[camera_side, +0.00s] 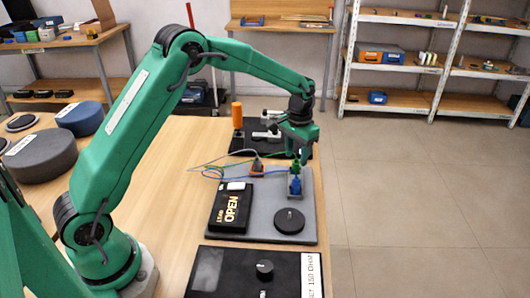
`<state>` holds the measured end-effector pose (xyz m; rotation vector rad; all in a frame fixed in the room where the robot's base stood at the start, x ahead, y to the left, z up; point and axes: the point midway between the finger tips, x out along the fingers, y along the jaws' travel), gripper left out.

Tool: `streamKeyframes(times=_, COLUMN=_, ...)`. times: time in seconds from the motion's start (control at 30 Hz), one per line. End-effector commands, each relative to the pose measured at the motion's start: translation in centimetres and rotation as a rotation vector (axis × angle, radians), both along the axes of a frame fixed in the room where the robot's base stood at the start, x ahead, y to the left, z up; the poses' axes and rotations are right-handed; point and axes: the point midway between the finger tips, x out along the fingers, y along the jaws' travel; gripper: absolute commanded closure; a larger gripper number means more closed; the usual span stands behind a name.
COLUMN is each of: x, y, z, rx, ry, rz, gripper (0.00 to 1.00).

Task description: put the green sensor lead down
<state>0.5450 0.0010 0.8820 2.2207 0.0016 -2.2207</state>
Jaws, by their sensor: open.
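The green sensor lead (295,168) has a small green plug that stands upright at the far right of the grey board (270,233). A blue plug (295,186) is just in front of it, by a small grey holder. I cannot tell whether the green plug sits in this holder. My gripper (301,157) is open, pointing down right above the green plug. Its fingertips partly overlap the plug in this view, so I cannot tell whether they touch it. Thin green and blue wires run left from the plugs.
A black box marked OPEN (231,208) and a round black knob (289,220) sit on the board. A black panel (225,270) lies in front. An orange cylinder (237,113) stands behind. The table's right edge is close.

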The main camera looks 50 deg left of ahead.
Motion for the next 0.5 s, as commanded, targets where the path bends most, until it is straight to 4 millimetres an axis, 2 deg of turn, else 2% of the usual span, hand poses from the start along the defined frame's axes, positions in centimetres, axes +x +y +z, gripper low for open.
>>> streamKeyframes(times=0.3, x=0.1, y=0.1, z=5.4, rx=0.0, ry=-0.004, rz=0.0, gripper=0.57)
streamKeyframes(times=0.5, x=0.0, y=0.1, z=7.6, rx=0.0, ry=-0.002, rz=0.0, gripper=0.57)
